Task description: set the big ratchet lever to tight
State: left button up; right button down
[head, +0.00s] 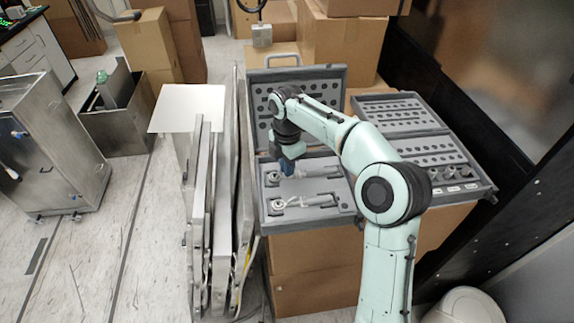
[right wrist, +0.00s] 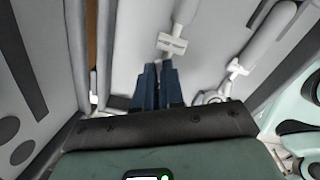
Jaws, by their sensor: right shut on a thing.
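Two pale grey ratchets lie side by side in the open grey tool case (head: 349,211). The far ratchet (head: 318,174) has its head end at the left, under my right gripper (head: 289,171). In the right wrist view, the dark blue fingers of my right gripper (right wrist: 157,88) are close together, shut on the small lever at that ratchet's head; the fingers hide the lever, so its setting cannot be told. The ratchet's handle (right wrist: 172,43) runs away from the fingers. The near ratchet (head: 305,203) lies apart from the gripper. My left gripper is out of view.
The case's raised lid (head: 330,82) stands behind the ratchets. A right-hand tray (head: 440,152) holds several sockets. Cardboard boxes (head: 300,285) support the case. Tall metal panels (head: 222,200) stand close to its left. Open floor lies farther left.

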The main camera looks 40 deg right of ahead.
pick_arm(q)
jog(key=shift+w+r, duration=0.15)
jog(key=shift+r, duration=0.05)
pick_arm(e)
jog(key=shift+r+m, duration=0.1)
jog(key=shift+m, duration=0.2)
jog(key=shift+s+a+m+p, duration=0.1)
jog(key=shift+m+p, duration=0.35)
jog(key=shift+m, duration=0.55)
jog(key=m, duration=0.2)
jog(key=shift+m+p, duration=0.3)
jog(key=m, duration=0.2)
jog(key=shift+s+a+m, duration=0.1)
jog(key=shift+s+m, duration=0.05)
jog(key=shift+m, duration=0.15)
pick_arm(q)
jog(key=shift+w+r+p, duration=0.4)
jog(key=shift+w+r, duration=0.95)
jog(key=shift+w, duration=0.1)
pick_arm(e)
jog(key=shift+s+m, duration=0.1)
jog(key=shift+m, duration=1.4)
jog(key=c, duration=1.2)
grip_release()
jog(key=shift+c, duration=0.2)
